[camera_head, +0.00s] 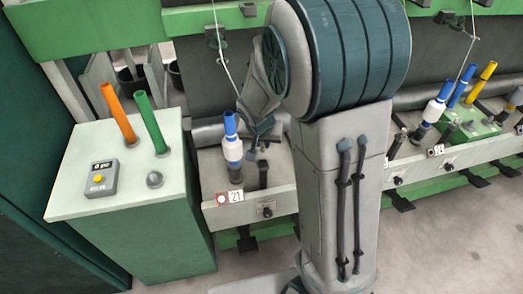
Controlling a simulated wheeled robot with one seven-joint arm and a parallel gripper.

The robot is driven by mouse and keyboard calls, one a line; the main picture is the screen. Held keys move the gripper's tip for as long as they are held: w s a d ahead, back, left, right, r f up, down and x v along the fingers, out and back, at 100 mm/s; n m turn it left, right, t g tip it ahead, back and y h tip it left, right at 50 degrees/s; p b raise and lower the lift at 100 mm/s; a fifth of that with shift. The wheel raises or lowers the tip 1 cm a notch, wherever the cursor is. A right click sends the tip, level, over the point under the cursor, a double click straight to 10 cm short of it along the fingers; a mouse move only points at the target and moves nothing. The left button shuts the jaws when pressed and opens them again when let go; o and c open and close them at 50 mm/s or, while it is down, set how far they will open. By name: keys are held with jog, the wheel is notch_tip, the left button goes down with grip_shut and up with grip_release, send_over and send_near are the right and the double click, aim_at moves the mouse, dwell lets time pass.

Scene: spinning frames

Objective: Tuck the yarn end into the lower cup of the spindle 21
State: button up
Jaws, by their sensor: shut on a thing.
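Spindle 21 (232,150) stands left of my arm, with a blue tube top, a white wound body and a dark lower part. Its number plate "21" (236,196) is on the rail front below it. The lower cup (235,172) appears as the dark part under the white body; its inside cannot be made out. A thin pale yarn (222,70) hangs from a guide above and runs down toward my gripper. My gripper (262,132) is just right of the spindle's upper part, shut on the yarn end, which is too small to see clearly.
A green cabinet (165,240) at left carries an orange tube (118,112), a green tube (152,124) and a grey box with a yellow button (99,179). A short dark post (263,174) stands right of spindle 21. More spindles (432,112) stand at right.

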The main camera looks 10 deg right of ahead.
aim_at(262, 151)
jog(key=shift+s+f+m+b, duration=0.2)
jog(key=shift+f+m+b, duration=0.3)
jog(key=shift+f+b, duration=2.5)
jog(key=shift+f, duration=0.05)
jog(key=o, duration=0.8)
jog(key=shift+c, duration=0.2)
jog(key=p+v, duration=0.1)
jog(key=v, duration=1.3)
jog(key=shift+a+p, duration=0.2)
jog(key=shift+p, duration=0.15)
jog(key=shift+f, duration=0.1)
